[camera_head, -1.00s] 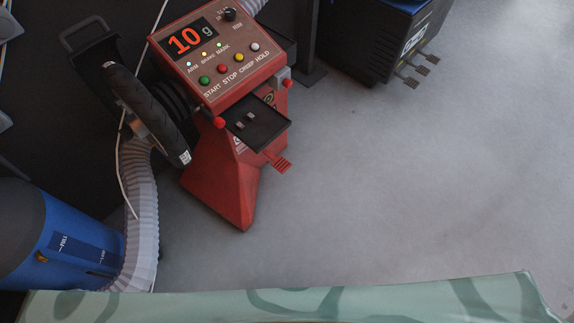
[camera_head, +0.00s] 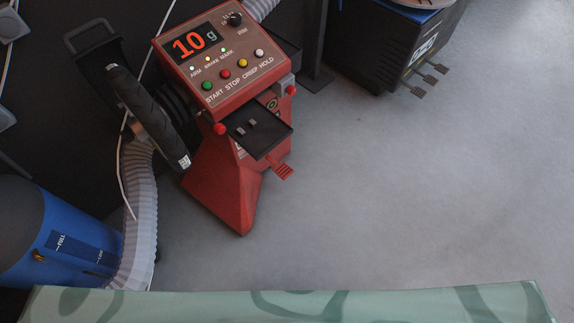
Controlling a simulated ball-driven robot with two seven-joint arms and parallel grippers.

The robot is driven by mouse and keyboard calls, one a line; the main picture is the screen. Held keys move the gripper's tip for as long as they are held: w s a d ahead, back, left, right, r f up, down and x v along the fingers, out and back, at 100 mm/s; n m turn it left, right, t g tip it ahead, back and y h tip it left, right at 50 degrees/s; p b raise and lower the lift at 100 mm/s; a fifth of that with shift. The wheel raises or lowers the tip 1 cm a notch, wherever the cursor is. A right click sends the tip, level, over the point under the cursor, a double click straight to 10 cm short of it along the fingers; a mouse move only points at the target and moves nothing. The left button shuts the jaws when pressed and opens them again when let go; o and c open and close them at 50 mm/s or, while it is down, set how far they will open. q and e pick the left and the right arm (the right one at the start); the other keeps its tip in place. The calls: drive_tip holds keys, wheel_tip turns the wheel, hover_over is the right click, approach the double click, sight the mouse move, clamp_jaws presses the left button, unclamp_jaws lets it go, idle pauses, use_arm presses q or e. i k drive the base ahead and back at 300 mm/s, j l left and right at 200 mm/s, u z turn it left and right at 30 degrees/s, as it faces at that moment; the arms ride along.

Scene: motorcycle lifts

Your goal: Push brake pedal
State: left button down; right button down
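A red wheel-balancer-like machine (camera_head: 224,190) stands left of centre on the floor. Its sloped panel (camera_head: 240,88) has a display reading "10 g" and several coloured buttons. A small red ribbed pedal (camera_head: 282,171) sticks out low on its right side, just below a black tray (camera_head: 260,131). A black tyre (camera_head: 146,117) is mounted upright on its left side. Neither of my grippers shows in the head view, and nothing touches the pedal.
A dark machine (camera_head: 385,45) with several grey pedals (camera_head: 428,80) stands at the top right. A blue canister (camera_head: 55,235) with a ribbed hose (camera_head: 140,225) stands at the lower left. A pale green patterned surface (camera_head: 400,304) spans the bottom edge. Grey floor at right is clear.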

sight(282, 170)
drive_tip(key=i+l, duration=0.2)
drive_tip(key=l, duration=0.15)
drive_tip(key=i+l+u, duration=0.15)
drive_tip(key=i+l, duration=0.25)
drive_tip(key=l, duration=0.25)
drive_tip(key=i+l+u, duration=0.15)
drive_tip(key=l, duration=0.2)
drive_tip(key=i+l, duration=0.2)
drive_tip(key=l, duration=0.15)
drive_tip(key=i+l+u, duration=0.1)
drive_tip(key=l, duration=0.25)
drive_tip(key=i, duration=0.05)
